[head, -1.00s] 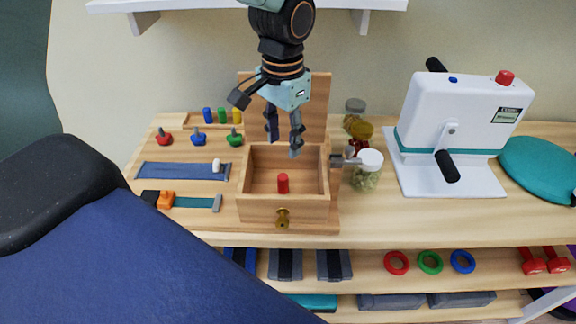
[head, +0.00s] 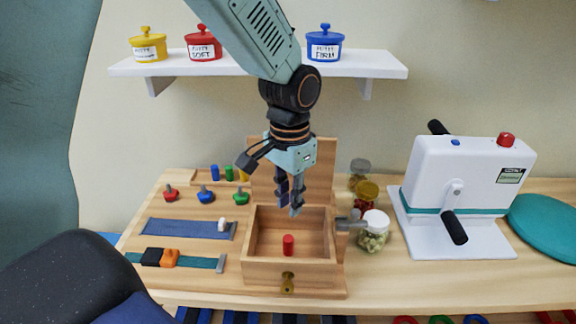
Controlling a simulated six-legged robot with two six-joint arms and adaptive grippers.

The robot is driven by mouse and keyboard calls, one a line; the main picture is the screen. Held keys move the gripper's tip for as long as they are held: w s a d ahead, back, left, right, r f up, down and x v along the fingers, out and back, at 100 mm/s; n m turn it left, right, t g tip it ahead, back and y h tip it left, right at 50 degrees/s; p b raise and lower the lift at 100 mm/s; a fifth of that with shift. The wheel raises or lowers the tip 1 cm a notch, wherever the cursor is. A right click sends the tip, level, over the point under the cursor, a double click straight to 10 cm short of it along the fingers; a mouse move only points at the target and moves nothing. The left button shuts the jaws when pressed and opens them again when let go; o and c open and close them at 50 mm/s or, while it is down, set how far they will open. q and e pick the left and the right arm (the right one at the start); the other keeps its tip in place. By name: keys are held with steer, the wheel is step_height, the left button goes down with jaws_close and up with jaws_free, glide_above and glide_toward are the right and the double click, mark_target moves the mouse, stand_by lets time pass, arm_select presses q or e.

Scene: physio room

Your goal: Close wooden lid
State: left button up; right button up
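The wooden box (head: 262,272) stands on the wooden bench with a brass latch (head: 287,283) on its front. Its wooden lid (head: 322,165) stands upright behind the box, so the box is open. A red peg (head: 288,245) stands inside on the box floor. My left gripper (head: 289,208) points down in front of the lid, over the back part of the box. Its two fingers are a little apart with nothing seen between them. The gripper hides part of the lid. My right gripper is not in view.
Jars (head: 373,232) stand close to the right of the box, beside a metal piece on its side. A white machine with black handles (head: 459,190) is further right. Strap boards (head: 187,229) and coloured knobs (head: 206,194) lie left. A shelf with putty pots (head: 323,44) hangs above.

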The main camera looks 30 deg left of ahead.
arm_select(q)
steer(key=shift+n+h, duration=0.5)
steer(key=r+p, duration=0.2)
steer(key=d+r+p, duration=0.1)
steer(key=r+p, duration=0.2)
steer(key=shift+s+d+r+p, duration=0.1)
steer(key=shift+s+d+p, duration=0.05)
steer(key=shift+p, duration=0.15)
jaws_close()
steer(key=w+d+r+n+t+h+p, duration=0.25)
steer(key=w+r+n+t+p, duration=0.25)
steer(key=w+r+p, duration=0.45)
steer(key=w+a+r+n+t+y+p, duration=0.2)
steer(key=w+a+r+y, duration=0.1)
steer(key=a, duration=0.1)
steer(key=s+a+f+g+y, duration=0.1)
steer(key=s+a+g+y, duration=0.2)
steer(key=a, duration=0.5)
step_height(320, 180, down, 9)
steer(key=w+t+b, duration=0.1)
steer(key=b, duration=0.4)
steer(key=shift+w+a+f+n, duration=0.15)
steer(key=shift+f+n, duration=0.05)
steer(key=shift+n, duration=0.1)
